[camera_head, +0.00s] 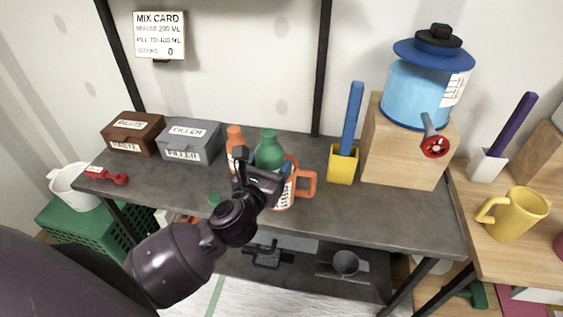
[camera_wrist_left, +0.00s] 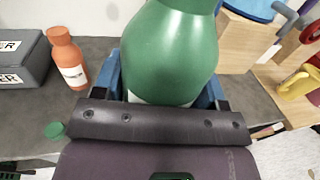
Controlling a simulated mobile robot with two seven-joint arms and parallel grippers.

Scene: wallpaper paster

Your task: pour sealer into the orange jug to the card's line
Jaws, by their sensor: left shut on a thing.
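My left gripper (camera_head: 268,181) is shut on a green bottle (camera_head: 269,151), which fills the middle of the left wrist view (camera_wrist_left: 172,55). The bottle looks about upright; its mouth is cut off in the wrist view, and its label is mostly hidden. The orange jug (camera_head: 308,184) stands on the grey table just behind and right of the gripper, its handle to the right. The gripper and bottle hide most of it, and its inside and any line are not visible. The mix card (camera_head: 160,35) hangs on the wall; its small print is hard to read. My right gripper is out of view.
An orange bottle (camera_head: 235,138) stands close left of the green bottle. A green cap (camera_head: 214,199) lies near the table's front edge. Filler (camera_head: 190,143) and paste (camera_head: 132,135) boxes stand left. A yellow holder (camera_head: 342,164) and a wooden block with a blue dispenser (camera_head: 418,93) stand right.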

